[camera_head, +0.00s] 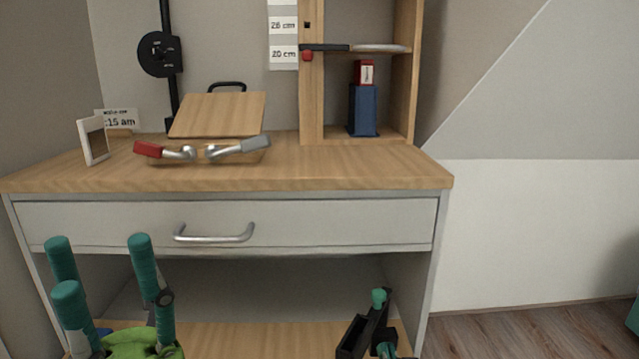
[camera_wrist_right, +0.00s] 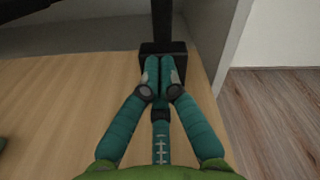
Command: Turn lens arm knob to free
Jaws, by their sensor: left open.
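A black arm (camera_head: 325,47) with a small red knob (camera_head: 307,56) under its left end sits at the cabinet's left post. A pale flat disc, perhaps the lens, lies at its right end; the knob's setting is too small to read. My left gripper (camera_head: 100,265) is open and empty in front of the drawer, below the desk top. My right gripper (camera_head: 378,300) is low at the right of the lower shelf. In the right wrist view its teal fingertips (camera_wrist_right: 160,72) are together in front of a black block (camera_wrist_right: 163,50) on a post; contact is unclear.
On the desk top (camera_head: 350,160) are a tilted wooden board (camera_head: 217,115), red- and grey-handled clips and a small frame (camera_head: 93,140). A blue box (camera_head: 363,110) stands in the cabinet.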

